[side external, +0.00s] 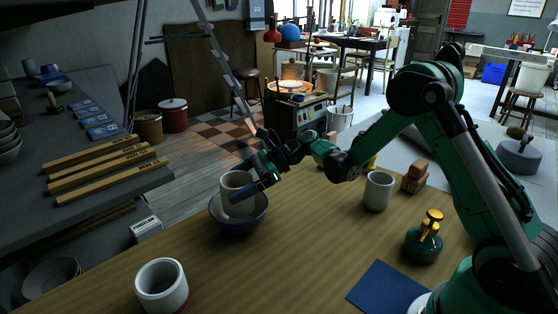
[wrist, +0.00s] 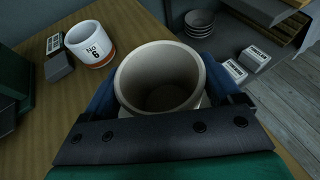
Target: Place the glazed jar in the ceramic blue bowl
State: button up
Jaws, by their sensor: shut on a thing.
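A pale glazed jar (side external: 237,182) stands roughly upright over the blue bowl (side external: 256,224), its lower part within the bowl's rim in the side external view. I cannot tell whether it touches the bowl's bottom. My gripper (side external: 244,191) is shut on the jar, with blue fingers on its sides. In the wrist view the jar's open mouth (wrist: 162,78) faces the camera between the fingers of my gripper (wrist: 158,92).
A white cup with an orange band (side external: 162,282) stands at the front left of the wooden table. Another pale cup (side external: 378,192), a wooden block (side external: 414,178), a green pump bottle (side external: 423,243) and a blue mat (side external: 383,287) are to the right. Table around the bowl is clear.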

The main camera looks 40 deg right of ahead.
jog(key=shift+f, duration=1.55)
jog(key=o, duration=1.2)
jog(key=shift+f, duration=0.15)
jog(key=v, duration=1.2)
jog(key=s+a+r+n+h, duration=0.1)
jog(key=s+a+n+h, duration=0.1)
jog(key=n, duration=0.5)
jog(key=s+a+r+n+h, duration=0.2)
jog(key=s+n+h, duration=0.3)
jog(key=n, duration=0.3)
jog(key=s+a+r+n+t+h, duration=0.1)
jog(key=s+n+h, duration=0.3)
jog(key=n, duration=0.4)
jog(key=shift+s+a+r+h, duration=0.2)
jog(key=shift+a+r+h, duration=0.2)
jog(key=shift+a+h, duration=0.3)
jog(key=shift+a, duration=0.1)
